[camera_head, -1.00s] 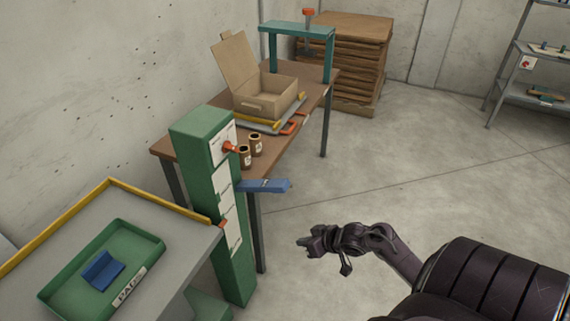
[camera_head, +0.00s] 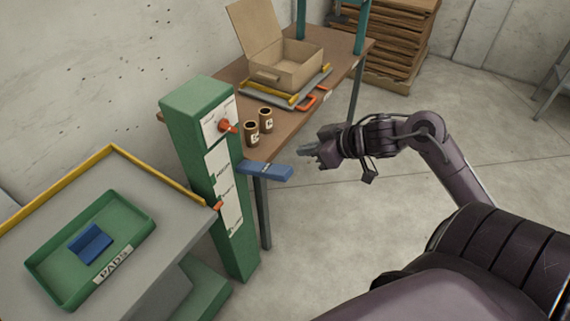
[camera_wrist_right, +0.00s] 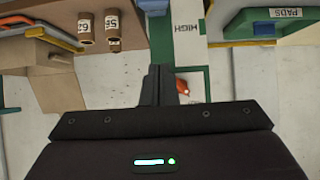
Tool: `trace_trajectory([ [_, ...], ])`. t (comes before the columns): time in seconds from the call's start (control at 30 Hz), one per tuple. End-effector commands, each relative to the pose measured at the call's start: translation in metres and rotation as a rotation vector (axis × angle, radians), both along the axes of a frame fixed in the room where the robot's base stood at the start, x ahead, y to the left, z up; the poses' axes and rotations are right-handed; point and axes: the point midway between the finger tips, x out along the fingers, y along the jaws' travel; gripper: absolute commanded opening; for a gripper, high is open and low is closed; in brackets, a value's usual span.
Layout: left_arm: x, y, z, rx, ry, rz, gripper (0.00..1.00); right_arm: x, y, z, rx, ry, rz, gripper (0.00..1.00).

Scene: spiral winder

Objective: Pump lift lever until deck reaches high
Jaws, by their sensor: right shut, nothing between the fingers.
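The lift lever (camera_head: 265,171) is a blue bar sticking out to the right from the green lift column (camera_head: 190,125). White label plates run down the column face; HIGH reads on one label (camera_wrist_right: 186,40) in the right wrist view. The grey deck (camera_head: 185,233) with a yellow edge stands left of the column, an orange pointer (camera_head: 217,205) at its corner near the middle of the labels. My right gripper (camera_head: 304,151) is shut and empty, slightly right of and above the lever's end in the picture, apart from it. Its fingers (camera_wrist_right: 160,82) also show in the wrist view. My left gripper is not in view.
A green pads tray (camera_head: 140,240) with a blue piece (camera_head: 90,244) sits on the deck.

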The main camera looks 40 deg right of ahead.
Motion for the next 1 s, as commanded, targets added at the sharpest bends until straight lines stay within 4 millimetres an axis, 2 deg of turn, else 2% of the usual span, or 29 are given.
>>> trace_trajectory([
  [0.17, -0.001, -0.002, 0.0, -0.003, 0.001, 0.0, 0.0, 0.015, 0.006, -0.011, 0.002, -0.001, 0.0, 0.0],
  [0.6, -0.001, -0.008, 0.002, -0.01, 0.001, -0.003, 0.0, 0.075, 0.031, -0.06, 0.003, 0.0, -0.002, 0.0],
  [0.8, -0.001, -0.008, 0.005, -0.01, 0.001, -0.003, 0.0, 0.063, 0.026, -0.085, 0.001, 0.003, -0.002, 0.0],
  [1.0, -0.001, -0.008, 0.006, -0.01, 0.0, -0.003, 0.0, 0.059, 0.025, -0.095, 0.0, 0.001, -0.001, 0.0],
])
